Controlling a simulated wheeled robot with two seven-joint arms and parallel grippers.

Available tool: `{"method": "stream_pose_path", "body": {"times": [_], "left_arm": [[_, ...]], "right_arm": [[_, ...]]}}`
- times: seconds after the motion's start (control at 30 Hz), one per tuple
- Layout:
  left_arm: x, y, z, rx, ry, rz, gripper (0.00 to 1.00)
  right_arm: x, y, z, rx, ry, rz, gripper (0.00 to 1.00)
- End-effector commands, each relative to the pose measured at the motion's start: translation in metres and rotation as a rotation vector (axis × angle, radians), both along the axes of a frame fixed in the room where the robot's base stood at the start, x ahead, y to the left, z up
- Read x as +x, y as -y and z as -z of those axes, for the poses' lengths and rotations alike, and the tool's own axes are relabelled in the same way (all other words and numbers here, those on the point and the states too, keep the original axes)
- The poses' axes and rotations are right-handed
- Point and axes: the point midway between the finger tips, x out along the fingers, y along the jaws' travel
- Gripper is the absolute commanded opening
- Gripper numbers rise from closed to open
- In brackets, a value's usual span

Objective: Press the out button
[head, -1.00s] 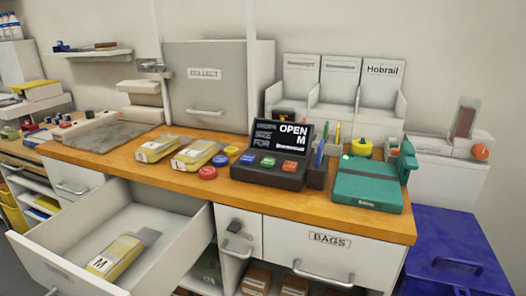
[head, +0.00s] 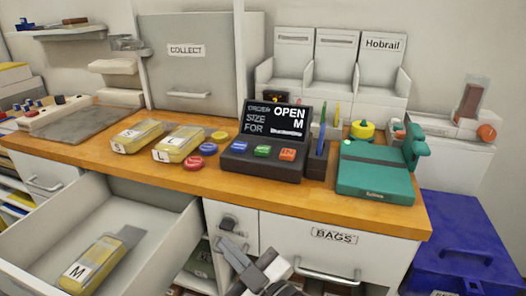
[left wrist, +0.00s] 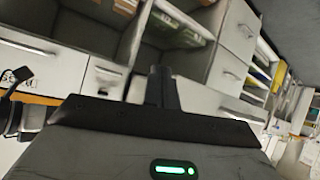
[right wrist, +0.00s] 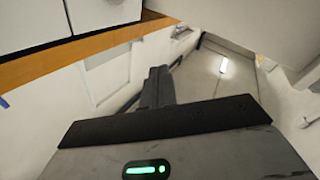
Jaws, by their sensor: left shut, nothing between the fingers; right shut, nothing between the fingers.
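A dark console (head: 262,160) stands on the wooden counter, its screen reading "OPEN" and "M". On its sloped front are a blue button (head: 239,146), a green button (head: 263,151) and an orange-red button (head: 287,154). Their small labels are too small to read surely, so I cannot tell which is the out button. My right gripper (head: 233,252) is shut and empty, below the console and in front of the cabinet front. It also shows shut in the right wrist view (right wrist: 157,86). My left gripper (left wrist: 160,86) is shut and empty in the left wrist view.
An open drawer (head: 150,245) at the left holds a yellow M pack (head: 95,262). S and L packs (head: 137,135) and round red, yellow and blue pieces (head: 193,163) lie left of the console. A pen holder (head: 318,160) and green device (head: 375,172) stand right. The counter's edge is clear.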

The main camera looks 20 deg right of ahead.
Motion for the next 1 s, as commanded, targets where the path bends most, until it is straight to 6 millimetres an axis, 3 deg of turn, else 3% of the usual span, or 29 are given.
{"method": "stream_pose_path", "body": {"times": [0.03,0.1,0.2,0.33,0.43,0.57,0.67,0.8,1.0], "left_arm": [[0.002,0.0,0.001,-0.003,0.009,0.0,0.0],[0.004,0.001,0.0,-0.006,0.018,0.0,0.0],[0.006,0.001,0.001,-0.01,0.027,0.0,0.0],[0.007,0.002,0.005,-0.014,0.032,0.0,0.0],[0.008,0.002,0.005,-0.019,0.04,0.0,0.0],[0.005,0.003,0.01,-0.025,0.037,0.0,0.0],[0.002,0.003,0.014,-0.028,0.031,0.0,0.0],[0.002,0.004,0.013,-0.033,0.041,-0.001,0.0],[0.003,0.004,0.013,-0.037,0.046,-0.001,0.0]], "right_arm": [[0.012,-0.021,-0.029,-0.065,0.168,-0.069,0.0],[0.016,-0.053,-0.066,-0.171,0.4,-0.183,0.0],[0.008,-0.102,-0.102,-0.379,0.746,-0.382,0.0],[-0.004,-0.146,-0.104,-0.735,1.115,-0.662,0.0],[0.007,-0.152,-0.083,-1.088,1.303,-0.877,0.0],[0.06,-0.113,-0.062,-1.651,1.357,-1.114,0.0],[0.108,-0.062,-0.072,-2.057,1.239,-1.218,0.0],[0.156,0.009,-0.114,-2.481,0.961,-1.245,0.0],[0.184,0.084,-0.181,-2.825,0.556,-1.175,0.0]]}}
